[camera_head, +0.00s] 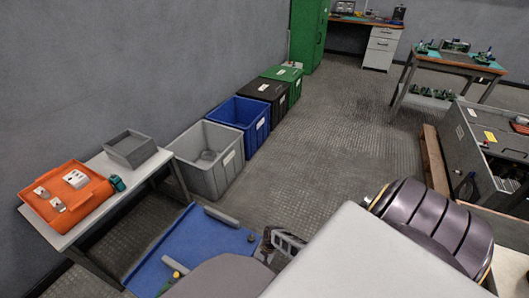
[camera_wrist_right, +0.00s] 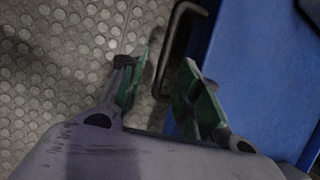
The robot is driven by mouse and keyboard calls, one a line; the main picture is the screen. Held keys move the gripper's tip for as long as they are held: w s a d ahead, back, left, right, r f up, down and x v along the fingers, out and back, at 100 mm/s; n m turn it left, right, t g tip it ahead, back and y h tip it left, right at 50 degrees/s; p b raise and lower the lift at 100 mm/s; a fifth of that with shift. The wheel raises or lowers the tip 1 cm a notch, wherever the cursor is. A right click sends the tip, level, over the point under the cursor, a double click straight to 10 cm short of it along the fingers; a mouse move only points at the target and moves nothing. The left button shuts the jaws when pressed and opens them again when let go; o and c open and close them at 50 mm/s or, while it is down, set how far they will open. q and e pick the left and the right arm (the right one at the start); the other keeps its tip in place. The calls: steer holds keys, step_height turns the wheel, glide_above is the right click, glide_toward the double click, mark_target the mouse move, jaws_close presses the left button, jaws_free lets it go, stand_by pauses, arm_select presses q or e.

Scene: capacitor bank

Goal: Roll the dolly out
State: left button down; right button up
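The dolly is a flat blue platform (camera_head: 160,250) on the floor in the head view, partly hidden by my own arm parts. It also fills the right side of the right wrist view (camera_wrist_right: 255,75). A dark bent bar handle (camera_wrist_right: 165,60) stands along its edge there. My right gripper (camera_wrist_right: 165,75) has its two green-padded fingers spread apart, one over the floor and one near the blue edge. The handle's lower end lies between or just beyond the fingertips; contact cannot be told. A dark gripper part (camera_head: 285,245) shows beside the dolly in the head view. My left gripper is not identifiable.
A grey bin (camera_head: 208,160), a blue bin (camera_head: 240,122), a black bin (camera_head: 265,95) and a green bin (camera_head: 283,75) line the wall. Open floor (camera_head: 320,150) lies in the middle.

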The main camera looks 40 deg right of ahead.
steer(key=v, duration=0.9)
stand_by(0.6)
steer(key=shift+s, duration=0.15)
arm_select(q)
steer(key=shift+f, duration=0.1)
stand_by(0.4)
